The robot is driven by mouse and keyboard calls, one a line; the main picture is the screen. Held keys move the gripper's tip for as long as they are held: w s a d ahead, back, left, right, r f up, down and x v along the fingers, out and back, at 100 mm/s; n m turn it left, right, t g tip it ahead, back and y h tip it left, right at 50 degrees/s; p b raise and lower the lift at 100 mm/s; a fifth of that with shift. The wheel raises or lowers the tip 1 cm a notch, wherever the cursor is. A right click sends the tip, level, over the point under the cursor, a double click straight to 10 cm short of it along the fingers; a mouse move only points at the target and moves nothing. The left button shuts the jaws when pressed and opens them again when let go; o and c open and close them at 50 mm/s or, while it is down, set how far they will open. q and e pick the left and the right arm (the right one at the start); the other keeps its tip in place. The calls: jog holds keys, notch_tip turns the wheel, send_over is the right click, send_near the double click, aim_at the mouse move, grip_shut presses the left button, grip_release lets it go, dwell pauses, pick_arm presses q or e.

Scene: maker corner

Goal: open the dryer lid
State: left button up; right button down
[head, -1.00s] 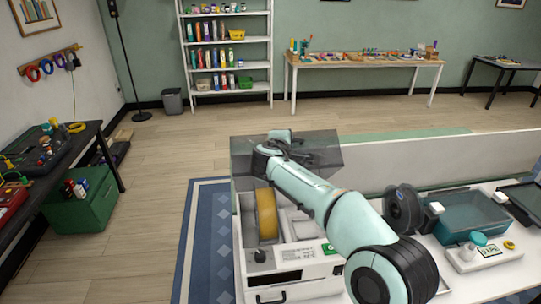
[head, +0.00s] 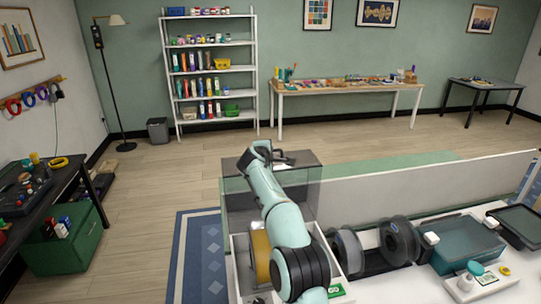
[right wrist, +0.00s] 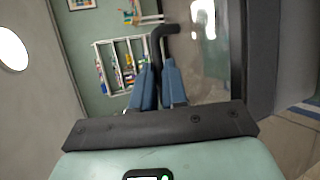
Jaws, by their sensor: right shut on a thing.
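The filament dryer (head: 237,262) is a white box at the lower middle of the head view, with a yellow spool (head: 260,255) inside. Its smoky see-through lid (head: 308,190) stands raised at the back. My right gripper (head: 272,159) is at the lid's top edge, shut on the black lid handle (right wrist: 165,31). In the right wrist view the two blue fingers of the right gripper (right wrist: 158,82) close around the handle's bar. The lid panel (right wrist: 205,75) shows beside them. My right arm hides part of the dryer and lid. My left gripper is not in view.
A low pale panel (head: 420,182) runs behind. Open floor lies beyond, with a blue rug (head: 195,255) at left.

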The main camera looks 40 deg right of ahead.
notch_tip(320, 180, up, 2)
jog(key=shift+d+r+t, duration=0.1)
jog(key=shift+r+t, duration=0.05)
jog(key=shift+t, duration=0.15)
jog(key=shift+w, duration=0.1)
jog(key=shift+w+d, duration=0.1)
jog(key=c, duration=1.5)
grip_release()
jog(key=o, duration=0.3)
jog(key=shift+w, duration=0.2)
jog(key=shift+o, duration=0.2)
jog(key=shift+w+d+f, duration=0.15)
jog(key=shift+f, duration=0.1)
jog(key=shift+f, duration=0.1)
